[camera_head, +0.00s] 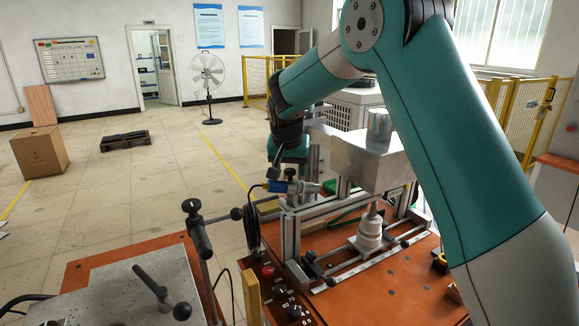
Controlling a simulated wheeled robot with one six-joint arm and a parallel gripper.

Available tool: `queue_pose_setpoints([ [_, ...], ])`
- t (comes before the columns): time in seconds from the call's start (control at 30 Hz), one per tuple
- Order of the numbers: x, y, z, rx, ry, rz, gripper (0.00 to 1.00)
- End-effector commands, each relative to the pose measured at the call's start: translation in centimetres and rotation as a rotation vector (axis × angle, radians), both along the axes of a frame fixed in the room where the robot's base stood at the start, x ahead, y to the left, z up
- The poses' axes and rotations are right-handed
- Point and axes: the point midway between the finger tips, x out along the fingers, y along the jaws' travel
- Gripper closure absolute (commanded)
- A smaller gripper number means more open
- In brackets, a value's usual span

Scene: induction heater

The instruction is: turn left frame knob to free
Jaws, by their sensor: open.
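The metal frame (290,235) stands on the orange table and carries a grey box-shaped block. A small black knob (291,174) sits at the top of its left side, beside a blue cylindrical fitting (276,186). More black knobs show low on the frame, one at its front left foot (309,257). I cannot tell which is the left frame knob, or its setting. My gripper (288,164) is open, at the end of my teal arm, just behind and above the top left knob. Its fingertips are mostly hidden, and I cannot tell whether it touches anything.
A control panel with a red button (267,271) and dials is at the table's front left. A grey plate with black T-handles (160,290) lies left of it. A ribbed white piece (369,232) stands under the block. Open tiled floor lies beyond; my arm covers the right side.

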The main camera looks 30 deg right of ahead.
Motion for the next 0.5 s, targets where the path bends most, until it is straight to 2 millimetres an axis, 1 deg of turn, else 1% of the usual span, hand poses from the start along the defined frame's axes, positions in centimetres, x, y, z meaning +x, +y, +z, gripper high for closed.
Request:
queue_pose_setpoints([
  [0.1,-0.01,0.01,0.0,0.0,0.0,0.0,0.43],
  [0.13,-0.01,0.01,0.0,0.0,0.0,0.0,0.47],
  [0.17,-0.01,0.01,0.01,0.0,0.0,0.0,0.54],
  [0.2,-0.01,0.01,0.01,0.0,0.0,0.0,0.64],
  [0.27,0.0,0.02,0.01,0.0,0.0,0.0,0.77],
  [0.3,-0.01,0.02,0.01,0.0,0.0,0.0,0.87],
  [0.33,-0.01,0.02,0.01,0.0,0.0,0.0,0.91],
  [0.43,-0.02,-0.01,0.0,0.0,0.0,0.008,0.91],
  [0.5,-0.03,-0.08,-0.1,0.001,-0.001,0.052,0.91],
])
